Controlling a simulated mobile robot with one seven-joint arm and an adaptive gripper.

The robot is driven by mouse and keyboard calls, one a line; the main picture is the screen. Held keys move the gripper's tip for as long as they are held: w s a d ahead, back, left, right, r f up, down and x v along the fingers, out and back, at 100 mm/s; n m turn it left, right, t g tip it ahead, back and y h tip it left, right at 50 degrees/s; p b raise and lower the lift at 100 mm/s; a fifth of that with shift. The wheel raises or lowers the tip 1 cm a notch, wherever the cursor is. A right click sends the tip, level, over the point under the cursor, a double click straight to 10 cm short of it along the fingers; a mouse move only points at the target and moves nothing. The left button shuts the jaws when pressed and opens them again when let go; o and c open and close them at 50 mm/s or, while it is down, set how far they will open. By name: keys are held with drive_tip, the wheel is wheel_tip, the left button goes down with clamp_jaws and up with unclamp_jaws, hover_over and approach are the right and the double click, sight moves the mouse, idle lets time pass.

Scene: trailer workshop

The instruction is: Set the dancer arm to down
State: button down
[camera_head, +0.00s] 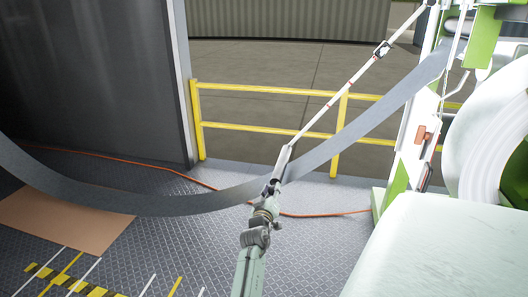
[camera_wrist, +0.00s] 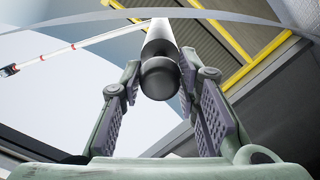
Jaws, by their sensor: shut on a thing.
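The dancer arm (camera_head: 338,95) is a thin white rod with red marks and a dark collar. In the head view it slopes from the green-and-white machine at upper right down to the left. Its lower end is a grey cylindrical handle (camera_head: 283,162). My gripper (camera_head: 271,187) is at the bottom of that handle. In the wrist view the round-ended dark handle (camera_wrist: 160,75) sits between the two padded fingers of my gripper (camera_wrist: 162,92), which is shut on it. The rod also shows at left in the wrist view (camera_wrist: 75,47). The fingers partly hide the handle's sides.
A grey strip (camera_head: 150,205) sags across from the machine (camera_head: 400,165) to the left, passing close by the handle. A yellow railing (camera_head: 270,129) stands behind. An orange cable (camera_head: 130,160) and a brown mat (camera_head: 70,220) lie on the floor. A pale surface (camera_head: 440,255) fills the lower right.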

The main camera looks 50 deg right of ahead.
drive_tip(key=shift+s+d+f, duration=0.1)
drive_tip(key=shift+s+f, duration=0.1)
drive_tip(key=shift+s, duration=0.15)
drive_tip(key=c, duration=1.2)
unclamp_jaws()
wheel_tip(320, 180, up, 10)
